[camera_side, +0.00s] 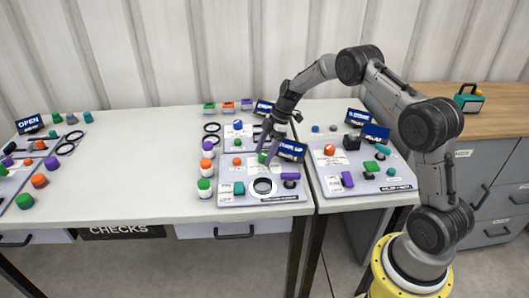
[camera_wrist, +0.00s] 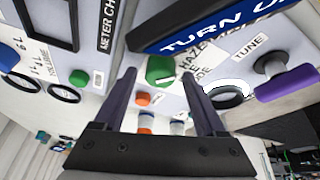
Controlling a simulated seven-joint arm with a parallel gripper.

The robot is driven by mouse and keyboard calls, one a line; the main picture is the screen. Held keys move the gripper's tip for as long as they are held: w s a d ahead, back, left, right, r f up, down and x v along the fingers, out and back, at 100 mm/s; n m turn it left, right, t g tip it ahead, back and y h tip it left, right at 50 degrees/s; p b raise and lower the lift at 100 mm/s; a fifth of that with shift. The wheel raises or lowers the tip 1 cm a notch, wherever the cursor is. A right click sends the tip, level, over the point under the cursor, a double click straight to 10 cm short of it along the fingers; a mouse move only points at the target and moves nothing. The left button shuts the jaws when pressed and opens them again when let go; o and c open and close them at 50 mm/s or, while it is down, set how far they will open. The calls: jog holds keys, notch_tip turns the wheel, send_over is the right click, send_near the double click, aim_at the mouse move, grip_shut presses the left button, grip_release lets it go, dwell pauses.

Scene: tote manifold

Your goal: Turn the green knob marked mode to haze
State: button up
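The green knob (camera_wrist: 160,71) sits on a light panel in the wrist view, beside a label (camera_wrist: 196,62) on which I read "HAZE" and part of a word ending in "DE". The knob also shows in the side view (camera_side: 262,158), just below my gripper (camera_side: 267,143). In the wrist view my gripper (camera_wrist: 158,76) is open, with one dark finger on each side of the knob in the picture. Which way the knob points is not clear.
A dark blue sign (camera_side: 290,150) stands close right of the knob. On the same panel are an orange knob (camera_side: 237,161), a teal block (camera_side: 239,188), a black ring (camera_side: 262,187) and a purple handle (camera_side: 290,176). Capped bottles (camera_side: 205,187) line the panel's left edge.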

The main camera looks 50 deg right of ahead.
jog(key=shift+r, duration=0.1)
jog(key=v, duration=1.3)
jog(key=shift+r, duration=0.3)
